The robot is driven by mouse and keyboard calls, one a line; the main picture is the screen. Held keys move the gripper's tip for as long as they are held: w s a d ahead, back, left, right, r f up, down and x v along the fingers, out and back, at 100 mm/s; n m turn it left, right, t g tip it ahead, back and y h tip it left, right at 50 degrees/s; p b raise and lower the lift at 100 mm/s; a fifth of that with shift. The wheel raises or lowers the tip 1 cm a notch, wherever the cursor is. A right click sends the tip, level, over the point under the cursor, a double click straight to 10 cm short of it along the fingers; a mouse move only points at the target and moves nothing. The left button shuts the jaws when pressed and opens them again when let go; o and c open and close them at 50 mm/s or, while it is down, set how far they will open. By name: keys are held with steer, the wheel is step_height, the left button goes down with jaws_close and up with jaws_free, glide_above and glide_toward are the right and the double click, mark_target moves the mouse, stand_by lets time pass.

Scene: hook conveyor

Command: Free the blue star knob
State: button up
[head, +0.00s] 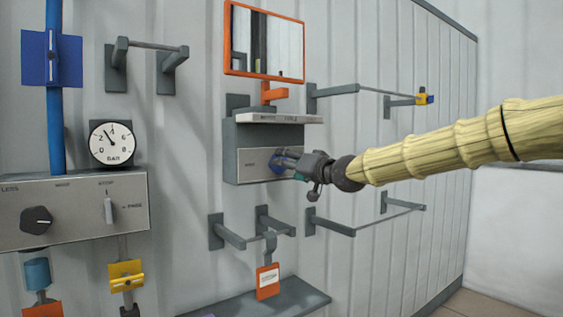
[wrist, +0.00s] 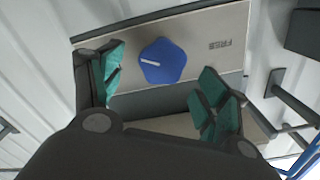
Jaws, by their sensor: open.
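The blue star knob (wrist: 163,60) sits on a grey panel face (wrist: 215,35), with a white pointer line on it. In the head view the knob (head: 277,163) is partly hidden behind my gripper (head: 290,164). My gripper (wrist: 160,82) is open, with one teal-padded finger on each side of the knob in the wrist view. The knob lies a little beyond the fingertips in that view, and I see no finger touching it. The panel has a small printed label, upside down in the wrist view.
An orange-framed mirror (head: 264,42) and a narrow shelf (head: 262,118) are above the knob panel. Grey rail brackets (head: 332,225) stick out to the right. An orange tag (head: 267,282) hangs below. A dial panel and gauge (head: 112,143) are at left.

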steer(key=shift+p+x, duration=0.55)
steer(key=shift+x, duration=1.75)
steer(key=shift+c, duration=0.4)
steer(key=c, duration=1)
